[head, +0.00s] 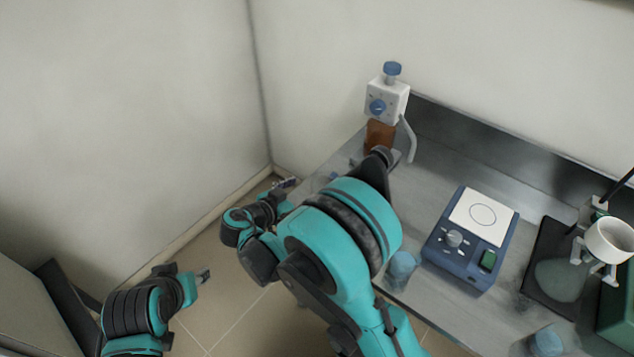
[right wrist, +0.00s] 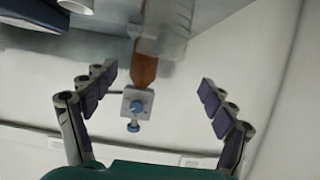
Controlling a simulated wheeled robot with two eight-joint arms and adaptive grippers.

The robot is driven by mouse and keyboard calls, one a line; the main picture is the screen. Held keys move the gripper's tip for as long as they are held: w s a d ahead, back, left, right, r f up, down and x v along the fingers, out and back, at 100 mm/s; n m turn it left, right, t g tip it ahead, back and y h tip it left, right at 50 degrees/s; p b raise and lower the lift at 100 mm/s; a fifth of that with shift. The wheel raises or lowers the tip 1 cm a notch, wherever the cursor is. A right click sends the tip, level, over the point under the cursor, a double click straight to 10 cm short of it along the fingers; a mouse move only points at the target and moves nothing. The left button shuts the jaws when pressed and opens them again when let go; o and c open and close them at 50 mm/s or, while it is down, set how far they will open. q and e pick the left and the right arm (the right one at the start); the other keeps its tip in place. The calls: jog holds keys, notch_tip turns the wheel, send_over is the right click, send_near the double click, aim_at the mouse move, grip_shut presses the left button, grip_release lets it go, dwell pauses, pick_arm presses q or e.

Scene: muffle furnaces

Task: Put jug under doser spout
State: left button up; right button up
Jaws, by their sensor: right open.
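The doser (head: 387,102), a white block with blue knobs on a brown bottle (head: 380,136), stands at the bench's far left end. Its spout (head: 409,141) bends down on the right. My right gripper (head: 287,193) is empty and apart from the jug. My left gripper (head: 203,275) is low at left; its jaw opening is unclear.
A blue device with a white top plate (head: 483,217) sits mid-bench. A bluish container (head: 401,268) is near the front edge, another (head: 546,342) farther right. A stand holds a white cup (head: 610,240). Bench surface (head: 437,178) between doser and device is clear.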

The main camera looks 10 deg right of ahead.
jog(key=s+d+r+n+y, duration=0.2)
jog(key=s+n+y, duration=0.1)
jog(key=s, duration=0.4)
jog(key=s+d+r+n+y, duration=0.1)
jog(key=s+d+n+y, duration=0.1)
jog(key=s+n+y, duration=0.2)
jog(key=s+d+r+n+g+y, duration=0.1)
jog(key=s+d+r+n+y, duration=0.1)
jog(key=s, duration=0.8)
jog(key=shift+d+r+n+y, duration=0.3)
jog(key=shift+n+y, duration=0.4)
jog(key=shift+y, duration=0.2)
